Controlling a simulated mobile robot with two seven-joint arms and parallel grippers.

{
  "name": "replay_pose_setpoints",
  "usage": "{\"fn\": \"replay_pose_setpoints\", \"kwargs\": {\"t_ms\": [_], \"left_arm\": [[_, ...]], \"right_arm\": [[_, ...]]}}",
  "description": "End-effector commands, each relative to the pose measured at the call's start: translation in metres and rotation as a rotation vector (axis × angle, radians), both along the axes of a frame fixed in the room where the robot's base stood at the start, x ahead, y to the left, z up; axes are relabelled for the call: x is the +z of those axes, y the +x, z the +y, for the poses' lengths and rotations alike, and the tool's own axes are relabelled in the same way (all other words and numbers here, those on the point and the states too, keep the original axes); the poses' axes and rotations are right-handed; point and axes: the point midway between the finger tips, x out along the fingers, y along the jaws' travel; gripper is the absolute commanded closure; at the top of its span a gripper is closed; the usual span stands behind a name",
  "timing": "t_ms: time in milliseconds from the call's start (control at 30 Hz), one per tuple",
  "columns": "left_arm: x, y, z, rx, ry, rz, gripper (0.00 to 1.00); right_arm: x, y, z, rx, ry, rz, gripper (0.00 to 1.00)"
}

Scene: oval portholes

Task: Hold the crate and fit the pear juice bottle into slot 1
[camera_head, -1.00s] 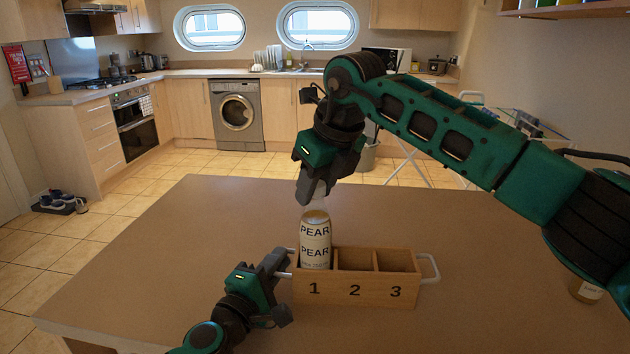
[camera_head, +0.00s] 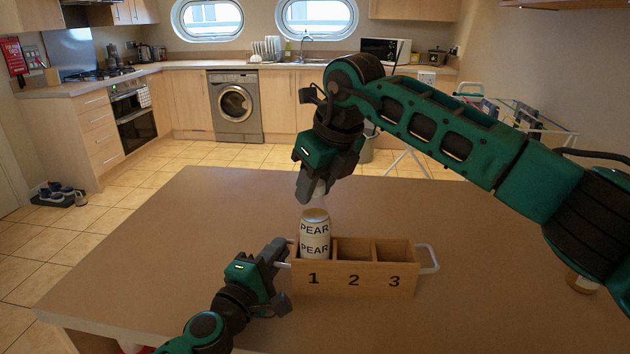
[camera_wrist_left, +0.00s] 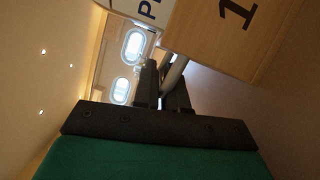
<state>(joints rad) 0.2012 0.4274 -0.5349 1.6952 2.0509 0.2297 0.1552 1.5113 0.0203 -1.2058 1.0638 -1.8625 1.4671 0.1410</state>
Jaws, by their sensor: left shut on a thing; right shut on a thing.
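The wooden crate (camera_head: 385,284) stands on the table with slots numbered 1, 2 and 3; slots 2 and 3 look empty. The pear juice bottle (camera_head: 315,240) is upright with its lower part inside slot 1, its base hidden by the crate's front wall. My right gripper (camera_head: 313,196) is shut on the bottle's top from above. My left gripper (camera_head: 285,258) is shut on the crate's left handle. The left wrist view shows this handle (camera_wrist_left: 174,74) between the fingers, the crate wall with the 1 (camera_wrist_left: 225,35) and part of the bottle label (camera_wrist_left: 150,14).
The brown table (camera_head: 190,250) is mostly clear around the crate. Another bottle (camera_head: 582,284) stands at the right, partly hidden by my right arm. The crate's right handle (camera_head: 430,258) is free. A red and white thing shows at the bottom left edge.

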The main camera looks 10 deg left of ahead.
Motion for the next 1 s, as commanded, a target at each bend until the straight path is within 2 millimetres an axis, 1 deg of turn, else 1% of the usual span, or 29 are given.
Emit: {"fn": "replay_pose_setpoints", "kwargs": {"t_ms": [400,833,1000], "left_arm": [[0.001,0.0,0.0,0.0,-0.001,-0.002,1.0],[0.001,0.0,0.0,0.001,-0.001,-0.002,1.0],[0.001,0.0,0.0,0.001,-0.001,-0.002,1.0]], "right_arm": [[-0.011,0.0,0.0,0.0,0.002,-0.001,1.0],[-0.012,0.0,0.0,0.0,0.002,-0.002,1.0],[-0.015,0.0,0.0,0.0,0.002,-0.002,1.0]]}}
